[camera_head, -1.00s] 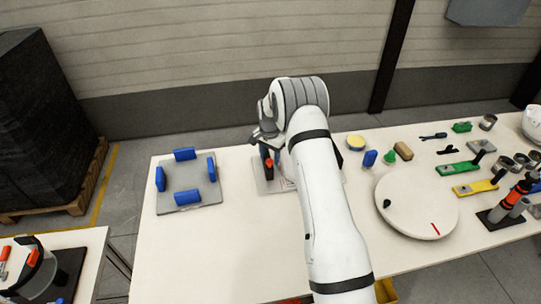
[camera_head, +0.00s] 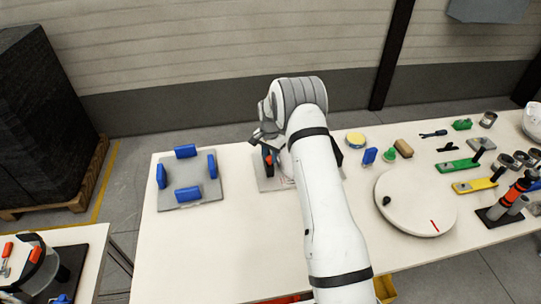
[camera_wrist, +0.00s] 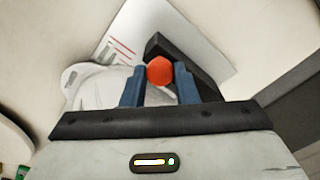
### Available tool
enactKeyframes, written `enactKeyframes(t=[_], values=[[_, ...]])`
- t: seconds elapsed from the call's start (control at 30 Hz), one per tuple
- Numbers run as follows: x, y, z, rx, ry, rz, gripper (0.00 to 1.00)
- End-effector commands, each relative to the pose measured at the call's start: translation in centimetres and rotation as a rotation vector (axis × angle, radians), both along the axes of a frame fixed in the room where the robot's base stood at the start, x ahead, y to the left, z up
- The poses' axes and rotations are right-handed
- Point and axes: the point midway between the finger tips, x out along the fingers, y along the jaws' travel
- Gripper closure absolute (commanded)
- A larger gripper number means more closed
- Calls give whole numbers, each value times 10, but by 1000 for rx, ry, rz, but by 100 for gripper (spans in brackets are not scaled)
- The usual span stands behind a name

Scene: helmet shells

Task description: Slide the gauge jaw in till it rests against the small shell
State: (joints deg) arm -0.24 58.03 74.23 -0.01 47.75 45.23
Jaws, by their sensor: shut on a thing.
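My gripper (camera_wrist: 160,88) has its two blue fingers shut on the orange-red knob (camera_wrist: 160,70) of the gauge jaw. The dark jaw (camera_wrist: 199,68) shows behind and to the right of the fingers in the wrist view. The pale grey small shell (camera_wrist: 88,82) lies left of the fingers, partly covered by them. Whether jaw and shell touch is hidden. Both are on a white gauge plate (camera_wrist: 140,28) with red lines. In the head view my gripper (camera_head: 268,157) is over the plate (camera_head: 266,184), and my arm covers most of the gauge and the shell.
A grey fixture with blue blocks (camera_head: 187,193) stands to the left. The table's front left is clear.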

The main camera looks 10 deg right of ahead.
Motion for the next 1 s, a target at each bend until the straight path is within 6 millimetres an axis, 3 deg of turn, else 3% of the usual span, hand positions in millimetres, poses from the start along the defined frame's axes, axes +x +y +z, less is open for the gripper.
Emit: enactKeyframes(t=[0.3,0.6,0.87,0.9,1.0], values=[[0,-2,0,0,-1,-1,100],[1,-29,-2,0,-3,-2,100],[0,-29,1,0,-1,-1,100],[0,-29,1,0,-1,-1,70],[0,-29,1,0,-1,-1,62]])
